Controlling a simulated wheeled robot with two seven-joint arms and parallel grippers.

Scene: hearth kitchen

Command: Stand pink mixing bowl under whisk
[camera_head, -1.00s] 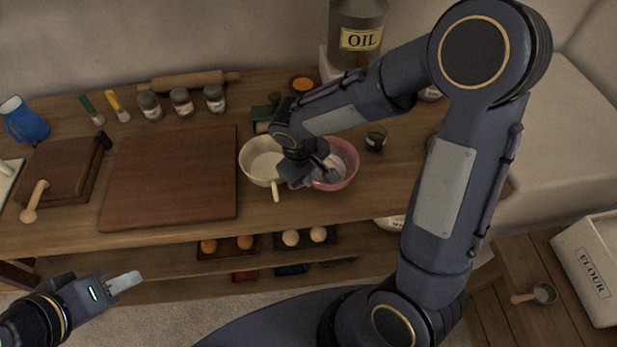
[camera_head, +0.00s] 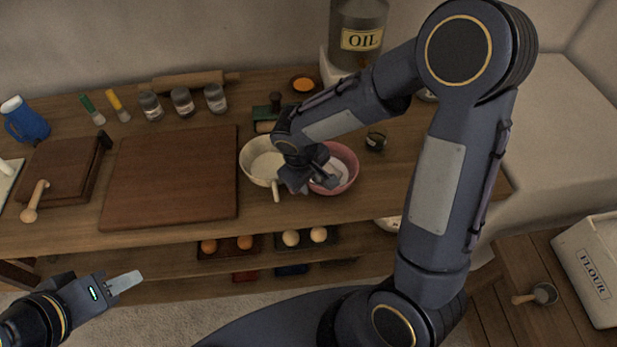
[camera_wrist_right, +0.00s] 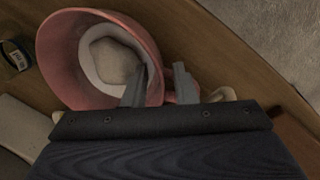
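The pink mixing bowl (camera_head: 347,161) stands on the wooden counter, right of a cream pan, with pale contents inside. My right gripper (camera_head: 326,180) is at its front left rim and hides part of it. In the right wrist view the pink bowl (camera_wrist_right: 64,55) fills the upper left. There the fingers of my right gripper (camera_wrist_right: 160,87) are apart, one over the bowl's inside and one outside its wall. I cannot see a clear grip on the wall. My left gripper (camera_head: 125,283) is low at the left, away from the bowl; its finger opening is unclear. I cannot make out a whisk.
The cream pan (camera_head: 259,160) is close beside the bowl. A dark jar (camera_head: 376,141) stands to its right. A large wooden board (camera_head: 172,178) lies left. My right arm hides some counter.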

